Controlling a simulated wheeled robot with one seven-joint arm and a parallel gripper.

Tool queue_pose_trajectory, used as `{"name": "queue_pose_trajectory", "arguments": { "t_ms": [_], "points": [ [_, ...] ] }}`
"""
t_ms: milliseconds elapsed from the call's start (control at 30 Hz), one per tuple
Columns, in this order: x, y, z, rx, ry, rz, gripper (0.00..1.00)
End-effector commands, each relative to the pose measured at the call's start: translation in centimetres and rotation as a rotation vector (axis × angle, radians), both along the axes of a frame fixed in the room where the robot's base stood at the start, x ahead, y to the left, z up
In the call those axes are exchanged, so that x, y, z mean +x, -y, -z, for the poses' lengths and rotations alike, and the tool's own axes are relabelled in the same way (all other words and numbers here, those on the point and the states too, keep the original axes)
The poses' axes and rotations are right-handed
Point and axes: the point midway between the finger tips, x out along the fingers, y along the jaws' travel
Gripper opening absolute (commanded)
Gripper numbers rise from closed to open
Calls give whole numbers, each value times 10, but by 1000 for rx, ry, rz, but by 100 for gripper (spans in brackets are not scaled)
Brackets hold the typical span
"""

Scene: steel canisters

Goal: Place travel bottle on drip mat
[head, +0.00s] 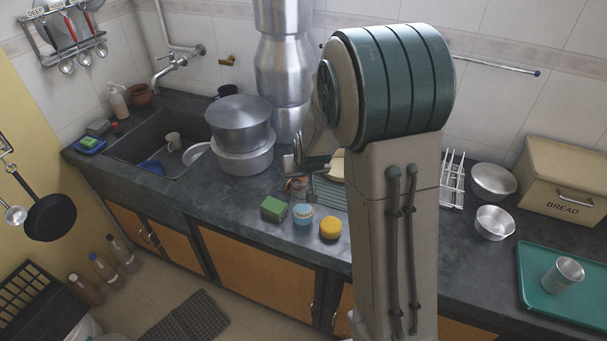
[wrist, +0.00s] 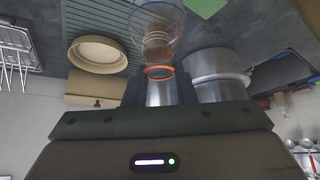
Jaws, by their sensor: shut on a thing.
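The travel bottle looks clear with orange bands (wrist: 158,32) and is between my fingers in the wrist view. My gripper (head: 306,164) is shut on it above the counter, just left of the drip mat. In the head view only a small part of the bottle (head: 297,186) shows below the gripper, and my arm hides much of this area. The drip mat is a grey-green ribbed mat (head: 330,194), partly hidden by my arm. It also shows in the wrist view (wrist: 90,14), beside the bottle. Whether the bottle touches the counter I cannot tell.
A green sponge block (head: 273,208), a blue-and-white tub (head: 303,214) and a yellow round thing (head: 330,228) stand at the counter's front. Steel pots (head: 240,140) stand left of my gripper. A wire rack (head: 453,180) stands right.

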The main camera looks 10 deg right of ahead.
Motion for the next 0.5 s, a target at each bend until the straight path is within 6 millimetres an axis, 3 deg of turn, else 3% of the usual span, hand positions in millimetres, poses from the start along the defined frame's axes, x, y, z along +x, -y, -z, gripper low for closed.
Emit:
{"name": "queue_pose_trajectory", "arguments": {
  "t_ms": [133, 500],
  "points": [
    [0, 0, 13, 0, 0, 0, 0],
    [0, 0, 18, -1, 2, -1, 0]
  ]
}}
